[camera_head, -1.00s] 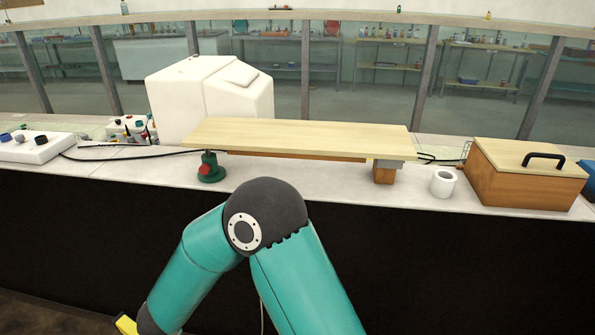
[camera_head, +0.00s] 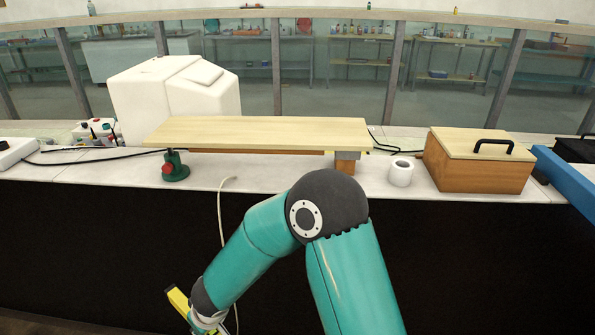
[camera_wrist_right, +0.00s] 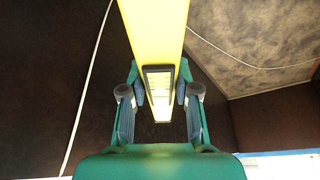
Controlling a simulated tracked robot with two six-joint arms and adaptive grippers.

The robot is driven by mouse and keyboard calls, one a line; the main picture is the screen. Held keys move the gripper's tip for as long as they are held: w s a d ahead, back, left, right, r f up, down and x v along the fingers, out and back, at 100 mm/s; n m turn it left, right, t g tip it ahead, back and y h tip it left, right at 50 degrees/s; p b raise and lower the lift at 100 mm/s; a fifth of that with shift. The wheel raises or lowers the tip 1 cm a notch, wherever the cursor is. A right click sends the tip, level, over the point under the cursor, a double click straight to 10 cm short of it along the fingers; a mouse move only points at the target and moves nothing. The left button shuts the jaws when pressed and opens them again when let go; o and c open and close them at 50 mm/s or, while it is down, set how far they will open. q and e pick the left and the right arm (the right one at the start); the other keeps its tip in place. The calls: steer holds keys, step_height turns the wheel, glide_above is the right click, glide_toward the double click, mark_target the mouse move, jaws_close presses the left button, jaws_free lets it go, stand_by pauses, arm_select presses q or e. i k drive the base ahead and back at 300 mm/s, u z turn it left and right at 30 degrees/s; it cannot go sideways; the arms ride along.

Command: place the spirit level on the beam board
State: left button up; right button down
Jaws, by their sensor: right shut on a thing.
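The spirit level is yellow; its end shows at the bottom left of the head view (camera_head: 178,300), and it fills the top middle of the right wrist view (camera_wrist_right: 155,30), with a clear vial window. My right gripper (camera_wrist_right: 160,95) is shut on it, one finger on each side. It holds the level low in front of the dark bench front, below the worktop and well away from the board. The beam board (camera_head: 260,131) is a pale wooden plank lying flat, bare on top. My left gripper is out of view.
A green jack (camera_head: 175,167) and a wooden block (camera_head: 345,167) stand under the board. A white roll (camera_head: 401,172) and a lidded wooden box (camera_head: 478,165) are to the right, a white container (camera_head: 170,100) behind. A pale cable (camera_head: 221,215) hangs down the bench front.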

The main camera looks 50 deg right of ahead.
mark_target(255, 132)
steer(key=u, duration=1.5)
steer(key=i, duration=0.05)
steer(key=z, duration=2.3)
